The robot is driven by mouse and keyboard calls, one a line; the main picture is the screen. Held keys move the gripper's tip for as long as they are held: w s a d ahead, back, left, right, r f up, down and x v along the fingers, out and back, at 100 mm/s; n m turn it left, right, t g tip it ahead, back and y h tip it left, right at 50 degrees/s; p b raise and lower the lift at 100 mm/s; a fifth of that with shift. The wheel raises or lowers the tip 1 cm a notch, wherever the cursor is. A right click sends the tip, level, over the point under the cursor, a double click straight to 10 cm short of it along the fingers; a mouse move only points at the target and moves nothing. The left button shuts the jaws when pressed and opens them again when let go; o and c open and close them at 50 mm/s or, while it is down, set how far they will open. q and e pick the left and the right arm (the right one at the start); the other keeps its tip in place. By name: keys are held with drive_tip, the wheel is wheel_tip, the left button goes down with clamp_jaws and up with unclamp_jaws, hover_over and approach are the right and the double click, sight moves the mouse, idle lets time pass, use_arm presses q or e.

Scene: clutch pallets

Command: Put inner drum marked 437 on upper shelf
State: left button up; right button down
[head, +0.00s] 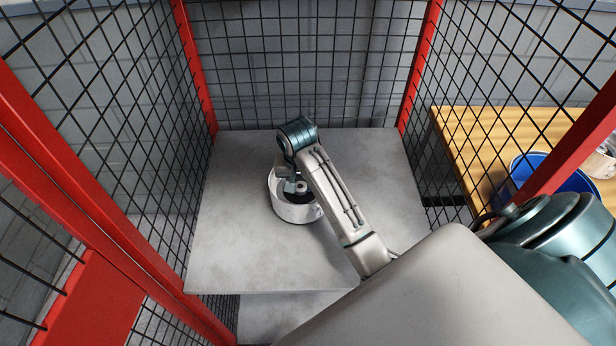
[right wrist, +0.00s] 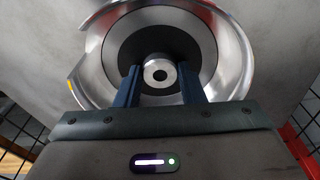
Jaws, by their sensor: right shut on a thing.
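The inner drum (head: 296,210) is a round metal drum with a bright rim and a dark inside. It sits at the middle of the grey upper shelf (head: 240,247), or very close to its surface; I cannot tell if it touches. In the right wrist view the drum (right wrist: 233,66) shows from above, with a central hub (right wrist: 158,72). My right gripper (head: 297,188) reaches down into the drum. In the right wrist view its blue fingers (right wrist: 162,90) are shut on the hub from both sides. No number is readable on the drum. My left gripper is not in view.
Red posts (head: 190,70) and black wire mesh (head: 300,60) enclose the shelf at the back and sides. A lower shelf (head: 275,312) shows below the front edge. At right, outside the mesh, a wooden table (head: 460,135) holds a blue bin (head: 530,165). The shelf around the drum is clear.

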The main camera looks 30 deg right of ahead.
drive_tip(key=s+d+r+p, duration=0.1)
drive_tip(key=s+r+p, duration=0.15)
drive_tip(key=s, duration=0.75)
drive_tip(key=s+d+r+p, duration=0.1)
drive_tip(key=s+p, duration=0.2)
drive_tip(key=s, duration=0.7)
drive_tip(key=p, duration=0.5)
hover_over(312, 201)
drive_tip(key=s, duration=0.2)
drive_tip(key=shift+f, duration=0.35)
drive_tip(key=shift+w+f, duration=0.15)
drive_tip(key=shift+w, duration=0.85)
wheel_tip(312, 201, down, 3)
drive_tip(key=shift+r+p, duration=0.1)
drive_tip(key=shift+p, duration=0.85)
drive_tip(key=shift+f, duration=0.4)
